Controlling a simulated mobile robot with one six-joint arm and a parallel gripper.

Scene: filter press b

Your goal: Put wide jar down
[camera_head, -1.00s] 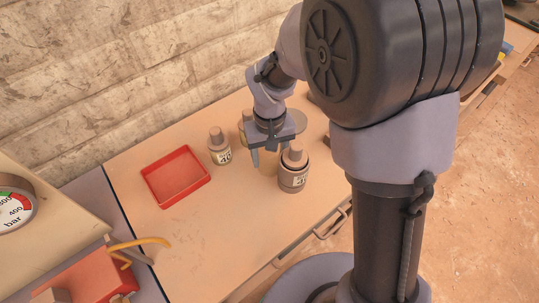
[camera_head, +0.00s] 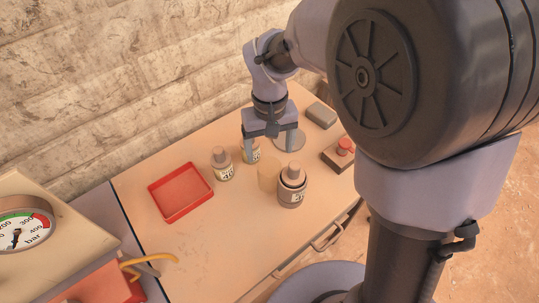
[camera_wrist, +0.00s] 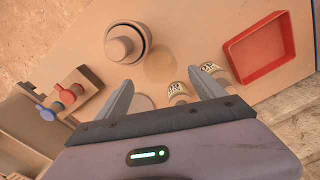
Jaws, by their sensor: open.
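A wide grey-brown jar (camera_head: 291,190) with a dark rim, a narrower top and a pale label stands upright on the bench. In the wrist view this jar (camera_wrist: 126,43) shows from above, beyond the left fingertip and apart from it. My gripper (camera_head: 270,154) is open and empty, above the bench behind the jar. In the wrist view the gripper's fingers (camera_wrist: 160,78) are spread with nothing held between them. A plain tan round shape (camera_head: 268,176) sits just left of the jar; I cannot tell what it is.
Two smaller labelled bottles stand left of the jar, one in the open (camera_head: 222,164) and one beside my left finger (camera_head: 252,152). A red tray (camera_head: 153,200) lies further left. The bench's front-left is clear.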

